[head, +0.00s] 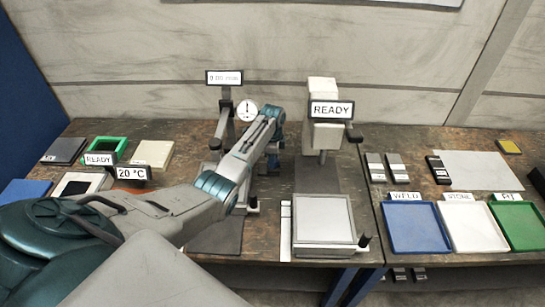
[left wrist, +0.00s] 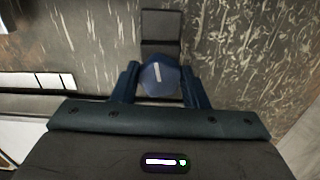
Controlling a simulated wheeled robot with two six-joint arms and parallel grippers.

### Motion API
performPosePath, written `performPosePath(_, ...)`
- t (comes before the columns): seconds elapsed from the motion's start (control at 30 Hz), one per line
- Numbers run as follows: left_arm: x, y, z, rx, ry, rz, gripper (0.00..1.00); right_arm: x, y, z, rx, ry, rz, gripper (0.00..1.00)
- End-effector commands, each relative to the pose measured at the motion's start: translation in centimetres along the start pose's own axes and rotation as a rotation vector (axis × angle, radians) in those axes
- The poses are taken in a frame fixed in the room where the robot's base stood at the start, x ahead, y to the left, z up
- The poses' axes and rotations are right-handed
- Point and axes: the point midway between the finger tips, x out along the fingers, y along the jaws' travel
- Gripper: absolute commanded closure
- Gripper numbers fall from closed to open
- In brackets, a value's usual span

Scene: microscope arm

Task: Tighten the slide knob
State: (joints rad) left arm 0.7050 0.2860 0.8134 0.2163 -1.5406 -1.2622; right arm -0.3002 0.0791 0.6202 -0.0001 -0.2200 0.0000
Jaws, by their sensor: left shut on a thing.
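The slide knob (left wrist: 160,77) is a dark blue, faceted round knob with a short white line on its face. In the left wrist view it sits between the two fingers of my left gripper (left wrist: 161,88), which is shut on it. A black block (left wrist: 161,30) lies just beyond the knob. In the head view my left gripper (head: 271,163) points down between the dial gauge stand (head: 226,122) and the white-headed press (head: 322,88). There the knob is hidden by the gripper and arm. My right gripper is not in view.
A dial gauge (head: 246,111) is close to my left forearm. A square grey plate (head: 323,219) lies in front of the press. Blue (head: 415,247), white (head: 474,246) and green (head: 521,245) trays stand on the right. The back right bench has bare room.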

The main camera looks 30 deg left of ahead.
Motion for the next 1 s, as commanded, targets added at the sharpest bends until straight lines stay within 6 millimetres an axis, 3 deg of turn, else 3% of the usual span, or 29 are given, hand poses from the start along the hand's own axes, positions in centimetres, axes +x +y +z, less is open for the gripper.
performPosePath(0.5, -0.18, -0.32, -0.13, 0.456, 0.002, -0.005, 0.83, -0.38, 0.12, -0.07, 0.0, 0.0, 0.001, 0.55)
performPosePath(1.0, -0.21, -0.4, -0.18, 0.66, 0.001, -0.005, 0.83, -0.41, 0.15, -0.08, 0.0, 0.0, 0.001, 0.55)
